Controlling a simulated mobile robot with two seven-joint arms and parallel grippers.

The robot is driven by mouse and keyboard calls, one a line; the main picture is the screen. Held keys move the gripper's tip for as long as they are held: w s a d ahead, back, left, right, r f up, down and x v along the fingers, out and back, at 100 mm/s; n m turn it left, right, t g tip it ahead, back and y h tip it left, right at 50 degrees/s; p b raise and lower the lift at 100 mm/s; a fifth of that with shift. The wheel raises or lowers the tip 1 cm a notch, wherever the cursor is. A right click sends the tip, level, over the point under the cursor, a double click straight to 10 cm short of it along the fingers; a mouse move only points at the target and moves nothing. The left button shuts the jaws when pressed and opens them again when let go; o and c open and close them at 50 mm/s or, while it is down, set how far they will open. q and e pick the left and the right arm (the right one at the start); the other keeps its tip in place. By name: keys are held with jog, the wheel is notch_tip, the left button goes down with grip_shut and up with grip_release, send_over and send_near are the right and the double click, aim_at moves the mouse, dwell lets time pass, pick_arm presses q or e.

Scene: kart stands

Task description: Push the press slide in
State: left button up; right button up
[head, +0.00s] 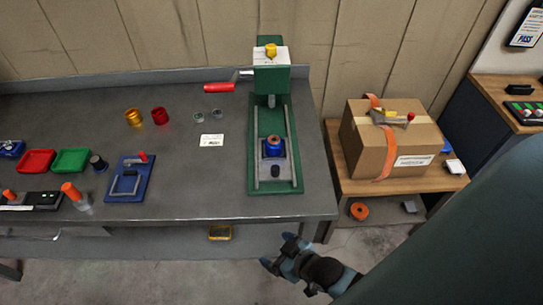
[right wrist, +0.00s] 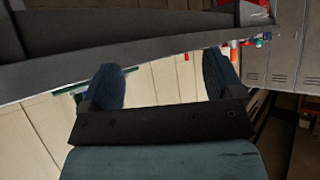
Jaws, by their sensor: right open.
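The press slide (head: 263,172) is a small carriage between two rails on the green press base (head: 259,110). It sits toward the front end of the rails, away from the press head. It carries a blue part with a copper-coloured top (head: 273,147). A dark knob (head: 275,170) is at its front. The green press head (head: 271,78) stands at the back, with a red lever handle (head: 219,88) out to the left. My right gripper (head: 278,250) is open and empty, in front of the bench edge and apart from the slide. Its two fingers also show in the right wrist view (right wrist: 160,66). My left gripper is not in view.
The grey bench (head: 203,178) holds a blue clamp fixture (head: 124,190), red (head: 37,161) and green (head: 71,161) trays, and gold and red rings on the left. A side table with a cardboard box (head: 388,142) stands at the right. The bench strip before the press is clear.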

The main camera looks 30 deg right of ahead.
aim_at(276, 168)
jog(key=shift+c, duration=0.2)
